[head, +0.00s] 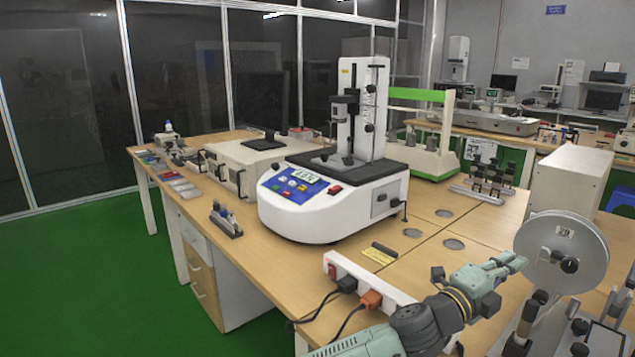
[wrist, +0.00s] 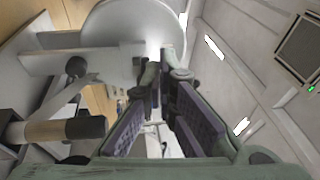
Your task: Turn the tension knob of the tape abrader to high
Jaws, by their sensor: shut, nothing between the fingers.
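The machine with a large grey disc (head: 545,240), which looks like the tape abrader, stands at the right edge in the head view. A black knob (head: 570,265) is at its hub, and further black knobs (head: 580,326) sit lower; which one sets tension I cannot tell. My gripper (head: 515,262) is shut and empty, just left of the disc and apart from the knobs. In the wrist view the gripper fingers (wrist: 162,78) come together at the tips, with the disc (wrist: 130,22) behind and a black knob (wrist: 77,67) to the left. No setting marks are readable.
A white power strip (head: 365,285) with cables lies left of my arm. A white tester with a blue panel (head: 295,185) stands mid-table. A white box (head: 570,180) is behind the disc. Flat round discs (head: 453,243) lie on the table; some bare tabletop is between.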

